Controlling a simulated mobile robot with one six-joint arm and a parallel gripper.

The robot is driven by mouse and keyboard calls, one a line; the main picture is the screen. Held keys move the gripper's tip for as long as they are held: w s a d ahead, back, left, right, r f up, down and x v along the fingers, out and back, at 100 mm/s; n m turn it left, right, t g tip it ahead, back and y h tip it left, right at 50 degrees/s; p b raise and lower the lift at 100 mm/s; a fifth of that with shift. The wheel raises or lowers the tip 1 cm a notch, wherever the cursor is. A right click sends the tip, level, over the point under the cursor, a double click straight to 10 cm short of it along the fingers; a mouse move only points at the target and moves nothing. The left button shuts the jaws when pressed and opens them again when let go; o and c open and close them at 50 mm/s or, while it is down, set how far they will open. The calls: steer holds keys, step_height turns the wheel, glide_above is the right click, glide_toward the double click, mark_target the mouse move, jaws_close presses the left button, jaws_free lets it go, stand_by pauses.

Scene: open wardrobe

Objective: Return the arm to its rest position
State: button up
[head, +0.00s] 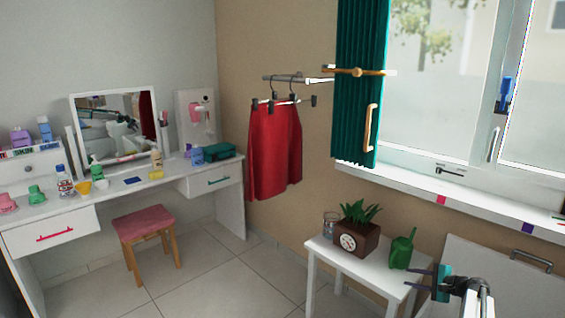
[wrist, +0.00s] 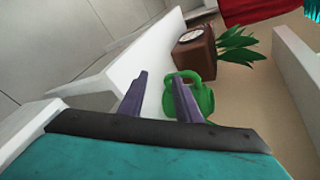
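My gripper (head: 409,277) is at the lower right of the head view, beside the right end of the small white table. In the wrist view its two dark fingers (wrist: 161,87) stand apart with nothing held between them. A green watering can (head: 402,250) stands on the table, just beyond the fingers. It also shows in the wrist view (wrist: 195,92), partly hidden behind the right finger. The rest of my arm lies mostly outside the head view.
The white table (head: 318,246) also bears a brown planter (head: 357,240) and a glass (head: 330,225). A white panel with a handle (head: 531,261) is behind my arm. A red skirt (head: 274,150) hangs from a wall rail. Floor is clear left of the table.

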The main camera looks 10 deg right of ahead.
steer(key=s+a+f+n+g+y, duration=0.1)
steer(key=s+a+f+n+g, duration=0.1)
steer(key=a+f, duration=0.65)
steer(key=s+a+f+n+g+y+p, duration=0.1)
steer(key=s+a+f+g, duration=0.15)
steer(key=a, duration=1.15)
steer(key=s+a+f+n+g, duration=0.1)
steer(key=a+f+n+g, duration=0.1)
steer(key=a+f, duration=0.65)
steer(key=s+a+f+n+g, duration=0.25)
steer(key=s+a, duration=0.45)
steer(key=a, duration=0.5)
steer(key=s+a+f+n+g+h, duration=0.1)
steer(key=s+a+f+n+g, duration=0.15)
steer(key=s, duration=0.45)
steer(key=s+a+f+n+g+h+p, duration=0.1)
steer(key=s+a+f, duration=0.1)
steer(key=s+a, duration=0.35)
steer(key=s+a+f+n+g, duration=0.1)
steer(key=s+a+f+g, duration=0.1)
steer(key=s, duration=0.7)
steer(key=s+d+n+g+h, duration=0.1)
steer(key=s+d+n+h, duration=0.2)
steer(key=s, duration=0.4)
steer(key=s+d+r+n+g+h, duration=0.1)
steer(key=s+d+n+h, duration=0.1)
steer(key=s, duration=0.5)
steer(key=shift+s+d+r+n+h+p, duration=0.15)
steer(key=shift+d+r+n+h+p, duration=0.2)
steer(key=shift+d+n, duration=0.7)
